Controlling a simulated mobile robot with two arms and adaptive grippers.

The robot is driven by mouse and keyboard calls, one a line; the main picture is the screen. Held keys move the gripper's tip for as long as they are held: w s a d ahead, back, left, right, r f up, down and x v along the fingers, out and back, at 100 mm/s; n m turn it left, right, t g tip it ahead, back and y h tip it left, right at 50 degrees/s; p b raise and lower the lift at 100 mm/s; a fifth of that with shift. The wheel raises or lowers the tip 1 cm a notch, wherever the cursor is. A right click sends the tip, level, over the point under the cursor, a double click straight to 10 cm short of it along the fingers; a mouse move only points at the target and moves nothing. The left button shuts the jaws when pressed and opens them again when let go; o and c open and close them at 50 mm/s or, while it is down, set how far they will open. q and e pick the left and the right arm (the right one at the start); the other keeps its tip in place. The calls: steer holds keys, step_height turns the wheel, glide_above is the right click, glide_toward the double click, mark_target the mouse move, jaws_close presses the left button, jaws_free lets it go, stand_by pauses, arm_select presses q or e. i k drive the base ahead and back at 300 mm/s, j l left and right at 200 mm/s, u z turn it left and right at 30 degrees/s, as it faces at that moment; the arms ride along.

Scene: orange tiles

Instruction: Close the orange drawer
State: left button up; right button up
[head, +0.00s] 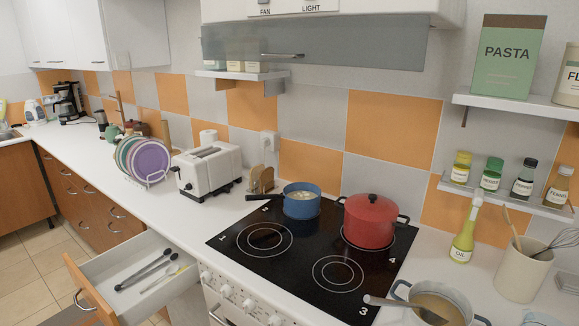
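An orange-brown drawer front (91,291) with a curved metal handle (83,300) stands pulled out at the lower left, under the white counter. Its white inside (117,265) is exposed. Dark-handled utensils (146,272) and a pale spoon (160,281) lie in it. Other orange-brown drawers (90,203) further left along the counter look shut. Neither of my grippers is in the head view.
The black stove (276,268) with a blue pot (301,203) and a red pot (370,222) is right of the drawer. A white toaster (209,171) and a plate rack (147,162) stand on the counter (125,215). Tiled floor (30,255) is clear left of the drawer.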

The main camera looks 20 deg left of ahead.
mark_target(96, 280)
steer(key=k+l+u, duration=0.1)
steer(key=u, duration=1.85)
